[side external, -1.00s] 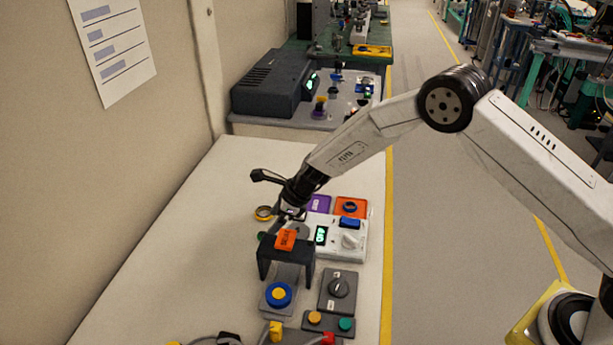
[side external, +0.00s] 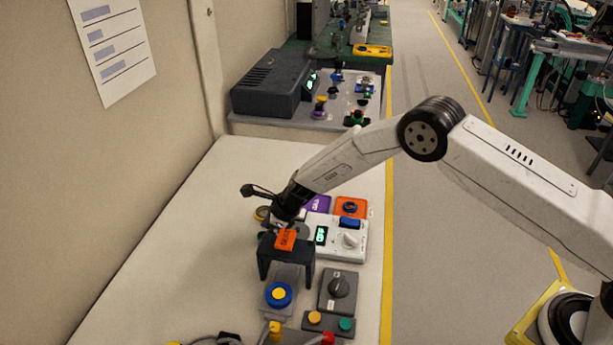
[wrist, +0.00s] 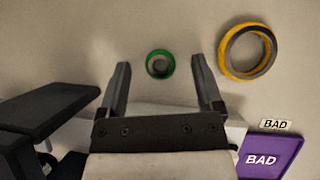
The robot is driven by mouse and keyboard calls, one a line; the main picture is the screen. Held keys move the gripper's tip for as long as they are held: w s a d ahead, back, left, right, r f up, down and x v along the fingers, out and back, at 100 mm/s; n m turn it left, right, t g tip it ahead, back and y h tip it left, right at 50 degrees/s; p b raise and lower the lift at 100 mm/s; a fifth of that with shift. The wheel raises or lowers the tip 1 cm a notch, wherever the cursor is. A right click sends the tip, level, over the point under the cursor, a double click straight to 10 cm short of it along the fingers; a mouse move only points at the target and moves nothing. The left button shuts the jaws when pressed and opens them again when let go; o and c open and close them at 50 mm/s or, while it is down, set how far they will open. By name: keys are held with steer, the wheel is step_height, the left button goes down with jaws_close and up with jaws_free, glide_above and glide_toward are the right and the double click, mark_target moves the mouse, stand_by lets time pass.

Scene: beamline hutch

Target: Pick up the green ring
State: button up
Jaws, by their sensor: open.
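The green ring (wrist: 160,53) lies on the pale table top in the wrist view. It sits just ahead of my gripper (wrist: 160,75) and between the lines of its two fingers. My gripper is open and its fingers hold nothing. In the side view, only a small green part of the ring (side external: 261,238) shows beside the dark stand, and the rest is hidden. My gripper (side external: 273,228) is low over that area, behind the stand; its fingertips are mostly hidden there.
A larger yellow and grey ring (wrist: 247,51) lies right of the green ring. The table's left side is clear.

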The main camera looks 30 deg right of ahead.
steer(key=shift+c, duration=0.2)
stand_by(0.3)
jaws_close()
steer(key=shift+r, duration=0.1)
step_height(320, 180, up, 10)
stand_by(0.8)
stand_by(0.4)
